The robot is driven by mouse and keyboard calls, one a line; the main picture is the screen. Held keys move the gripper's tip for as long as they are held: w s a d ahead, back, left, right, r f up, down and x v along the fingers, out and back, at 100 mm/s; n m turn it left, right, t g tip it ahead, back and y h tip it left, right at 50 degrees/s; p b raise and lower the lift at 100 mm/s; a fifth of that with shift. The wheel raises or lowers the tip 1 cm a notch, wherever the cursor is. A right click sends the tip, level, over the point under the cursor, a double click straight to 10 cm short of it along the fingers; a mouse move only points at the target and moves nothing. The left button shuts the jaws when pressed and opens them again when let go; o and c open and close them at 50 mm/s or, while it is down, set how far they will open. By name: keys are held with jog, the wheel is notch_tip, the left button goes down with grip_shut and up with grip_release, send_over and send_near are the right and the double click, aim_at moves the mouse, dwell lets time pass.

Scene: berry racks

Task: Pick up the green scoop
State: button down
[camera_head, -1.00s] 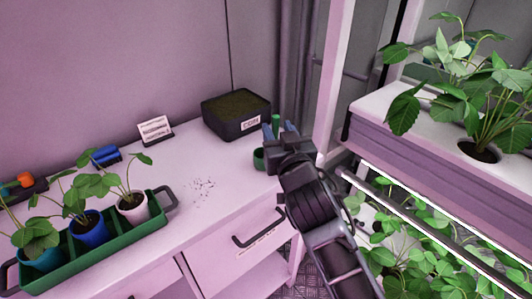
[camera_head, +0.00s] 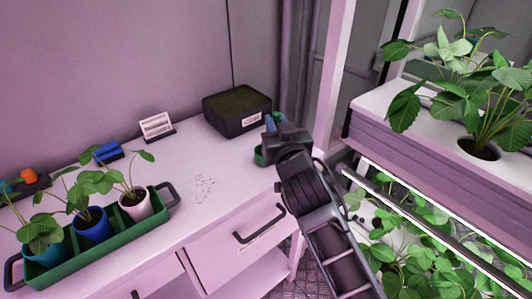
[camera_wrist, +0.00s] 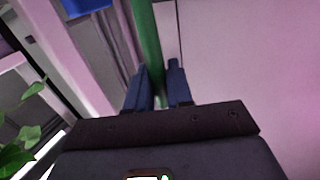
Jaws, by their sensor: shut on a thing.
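The green scoop (camera_head: 260,156) is at the right end of the white bench, partly hidden behind my gripper in the head view. Its long green handle (camera_wrist: 146,40) runs up between the fingers in the wrist view. My gripper (camera_head: 275,122) has blue fingers and is shut on the handle; its fingertips also show in the wrist view (camera_wrist: 160,78). I cannot tell whether the scoop touches the bench.
A black soil bin (camera_head: 238,128) stands just behind the gripper. A green tray (camera_head: 110,236) with potted plants is at the left, near a small sign (camera_head: 156,124). A planted rack (camera_head: 405,120) stands close on the right.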

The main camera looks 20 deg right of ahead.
jog(key=shift+r, duration=0.15)
jog(key=r, duration=0.4)
jog(key=shift+s+d+r, duration=0.1)
jog(key=shift+d+r, duration=0.05)
jog(key=shift+d, duration=0.15)
jog(key=s+d+r, duration=0.5)
jog(key=d+r, duration=0.1)
jog(key=d, duration=0.3)
jog(key=shift+s+d+r+b, duration=0.2)
jog(key=shift+d+b, duration=0.15)
jog(key=shift+b, duration=0.05)
